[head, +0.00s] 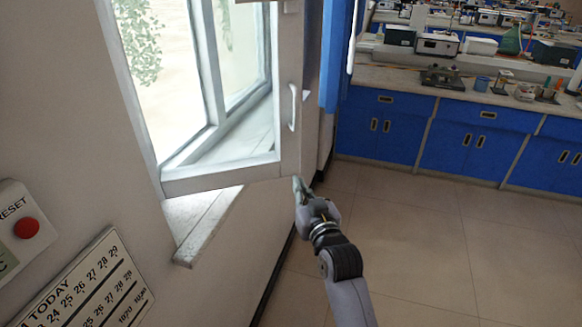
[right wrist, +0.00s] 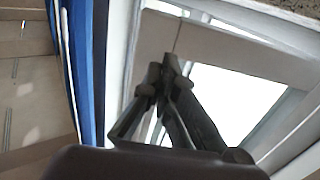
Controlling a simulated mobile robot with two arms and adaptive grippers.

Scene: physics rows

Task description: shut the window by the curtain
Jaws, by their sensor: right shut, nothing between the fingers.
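The window sash (head: 240,173) is a white frame with glass, swung open away from the wall opening, above a white sill (head: 203,222). A white handle (head: 293,107) is on the upright at its free edge. My right gripper (head: 299,186) is shut and empty, close to the lower corner of the sash, below the handle. In the right wrist view my right gripper (right wrist: 168,75) is in front of the white frame (right wrist: 235,50); I cannot tell if it touches. The blue curtain (head: 337,50) hangs behind the sash, and also shows in the right wrist view (right wrist: 98,75). My left gripper is not in view.
A wall calendar (head: 95,290) and a box with a red button (head: 26,228) are at the lower left. Blue lab cabinets (head: 470,140) with a cluttered worktop stand at the back right. The tiled floor (head: 430,240) between is clear.

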